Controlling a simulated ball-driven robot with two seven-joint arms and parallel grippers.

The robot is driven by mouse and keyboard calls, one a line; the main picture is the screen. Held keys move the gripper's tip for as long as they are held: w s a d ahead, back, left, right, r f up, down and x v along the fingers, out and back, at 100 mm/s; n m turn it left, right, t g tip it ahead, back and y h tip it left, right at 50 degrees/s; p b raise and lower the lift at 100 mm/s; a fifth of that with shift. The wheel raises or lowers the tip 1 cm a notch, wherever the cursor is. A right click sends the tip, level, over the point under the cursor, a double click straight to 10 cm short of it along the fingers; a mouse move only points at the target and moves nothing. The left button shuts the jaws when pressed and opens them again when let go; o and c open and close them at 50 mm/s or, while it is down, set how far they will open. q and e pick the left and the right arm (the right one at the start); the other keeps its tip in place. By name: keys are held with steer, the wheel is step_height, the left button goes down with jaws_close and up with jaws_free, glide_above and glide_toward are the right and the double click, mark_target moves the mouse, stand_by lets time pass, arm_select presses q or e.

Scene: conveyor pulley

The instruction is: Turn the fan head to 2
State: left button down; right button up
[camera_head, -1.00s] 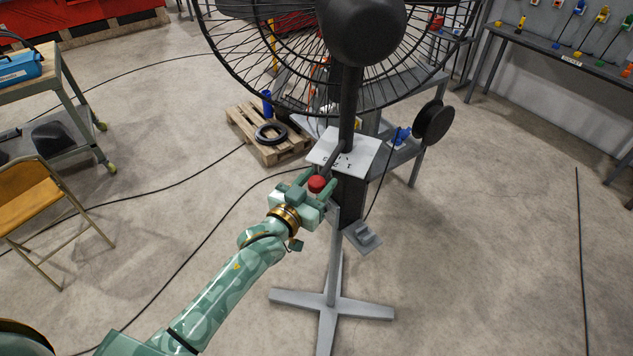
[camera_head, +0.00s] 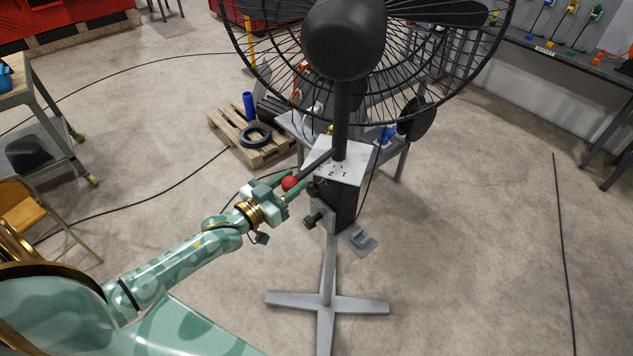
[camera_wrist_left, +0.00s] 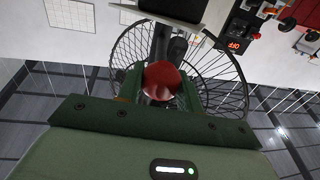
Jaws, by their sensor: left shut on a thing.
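The pedestal fan has a black motor housing (camera_head: 343,38) and a wire cage (camera_head: 440,110) on a dark column. A white plate (camera_head: 352,160) on the column bears small numbers, with 1 and 2 readable on its front part. A dark lever (camera_head: 314,164) runs from the column over the plate's left side and ends in a red ball knob (camera_head: 289,183). My left gripper (camera_head: 287,186) is shut on this knob, left of the plate. In the left wrist view, the red knob (camera_wrist_left: 161,80) sits between the fingers. My right gripper is not in view.
The grey cross-shaped stand (camera_head: 328,304) rests on the floor. A pallet (camera_head: 250,145) with a black ring and a grey bench (camera_head: 392,160) stand behind. Cables cross the floor. The floor right of the stand is mostly clear.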

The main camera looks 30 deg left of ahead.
arm_select(q)
steer(key=shift+w+a+r, duration=0.1)
steer(key=shift+w+a, duration=0.2)
steer(key=shift+a, duration=0.55)
steer(key=shift+w+a, duration=0.15)
steer(key=shift+a, duration=0.3)
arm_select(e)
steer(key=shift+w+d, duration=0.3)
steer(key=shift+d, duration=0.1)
arm_select(q)
steer(key=c, duration=1)
jaws_free()
steer(key=shift+f, duration=0.2)
steer(key=shift+o, duration=0.2)
steer(key=shift+d, duration=0.1)
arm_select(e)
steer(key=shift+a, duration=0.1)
